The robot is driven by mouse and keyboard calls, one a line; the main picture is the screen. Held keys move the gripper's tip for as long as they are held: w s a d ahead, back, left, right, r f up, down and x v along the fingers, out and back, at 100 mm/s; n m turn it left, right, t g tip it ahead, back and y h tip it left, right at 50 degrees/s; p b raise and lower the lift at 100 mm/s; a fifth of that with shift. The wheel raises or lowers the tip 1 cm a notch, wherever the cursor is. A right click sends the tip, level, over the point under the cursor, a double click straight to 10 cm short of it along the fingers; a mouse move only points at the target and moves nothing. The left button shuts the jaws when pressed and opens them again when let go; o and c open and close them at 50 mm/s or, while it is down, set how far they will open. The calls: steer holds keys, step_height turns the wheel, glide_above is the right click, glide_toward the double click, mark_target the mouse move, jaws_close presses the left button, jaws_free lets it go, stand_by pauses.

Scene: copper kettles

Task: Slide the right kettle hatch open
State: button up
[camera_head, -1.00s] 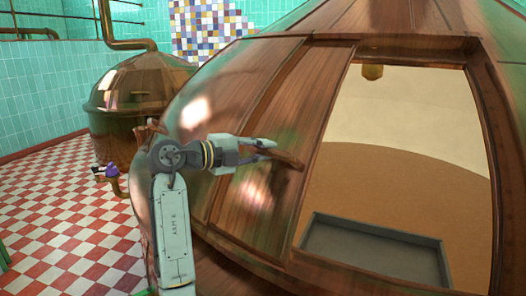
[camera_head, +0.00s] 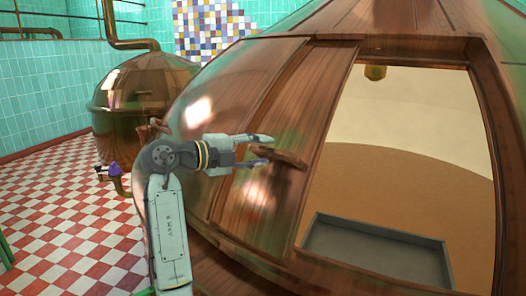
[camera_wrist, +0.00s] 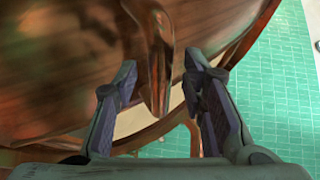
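The large copper kettle (camera_head: 330,70) fills the right of the head view. Its hatch panel (camera_head: 262,140) lies left of a wide opening (camera_head: 395,160), which shows a pale inside wall and brown contents. A handle (camera_head: 290,159) sticks out from the hatch's right part. In the wrist view the handle (camera_wrist: 160,75) points down between the two spread fingers (camera_wrist: 165,90), and I see no clear contact with either finger.
A grey tray-like box (camera_head: 375,250) sits inside the kettle at the lower part of the opening. A second copper kettle (camera_head: 135,95) stands at the back left.

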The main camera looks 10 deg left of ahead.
steer(key=v, duration=1)
steer(key=shift+s+a, duration=0.15)
steer(key=shift+a, duration=0.15)
